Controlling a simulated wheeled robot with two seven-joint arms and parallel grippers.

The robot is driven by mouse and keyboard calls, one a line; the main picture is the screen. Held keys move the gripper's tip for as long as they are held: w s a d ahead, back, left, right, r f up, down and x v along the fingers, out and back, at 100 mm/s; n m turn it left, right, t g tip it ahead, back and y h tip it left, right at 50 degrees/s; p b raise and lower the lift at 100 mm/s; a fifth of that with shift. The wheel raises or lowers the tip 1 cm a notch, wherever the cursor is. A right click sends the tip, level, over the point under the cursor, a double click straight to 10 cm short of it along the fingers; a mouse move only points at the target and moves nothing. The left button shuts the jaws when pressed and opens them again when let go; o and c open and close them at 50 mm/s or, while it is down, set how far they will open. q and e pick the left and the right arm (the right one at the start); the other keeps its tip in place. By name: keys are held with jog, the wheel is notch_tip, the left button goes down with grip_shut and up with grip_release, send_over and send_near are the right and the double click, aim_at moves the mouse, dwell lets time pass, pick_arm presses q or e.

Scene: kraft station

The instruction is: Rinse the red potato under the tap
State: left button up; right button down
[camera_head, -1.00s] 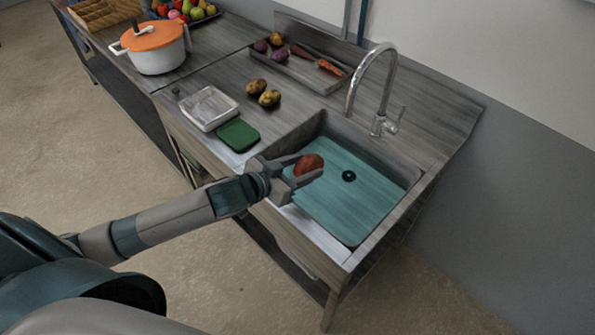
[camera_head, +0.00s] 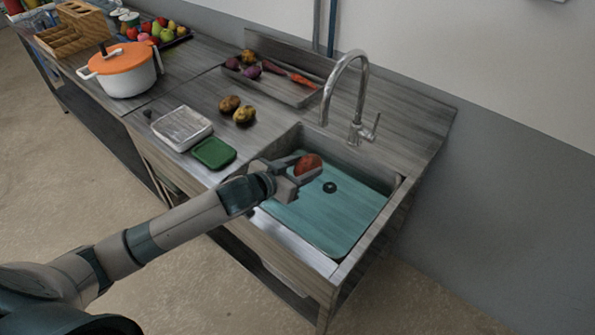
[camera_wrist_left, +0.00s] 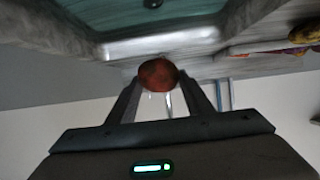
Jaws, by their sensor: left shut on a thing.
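In the left wrist view the potato (camera_wrist_left: 158,74) sits between the two fingertips. The sink (camera_head: 330,208) has a teal bottom and a dark round drain. The tap (camera_head: 360,95) is a tall curved metal spout behind the sink, with a lever on its right. The potato is left of and in front of the spout, apart from it. No water shows from the spout. My right gripper is not in view.
Two yellow-brown potatoes (camera_head: 243,115) lie on the counter left of the sink. A green sponge or lid (camera_head: 213,153) and a white-rimmed container (camera_head: 181,127) are near the front edge. A tray (camera_head: 285,92) of vegetables stands behind. An orange-lidded pot (camera_head: 121,72) is far left.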

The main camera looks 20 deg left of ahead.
pick_arm(q)
jog(key=shift+w+d+f, duration=0.1)
jog(key=shift+w+d, duration=0.25)
jog(key=shift+w, duration=0.5)
jog(key=shift+w+d, duration=0.1)
jog(key=shift+w, duration=0.2)
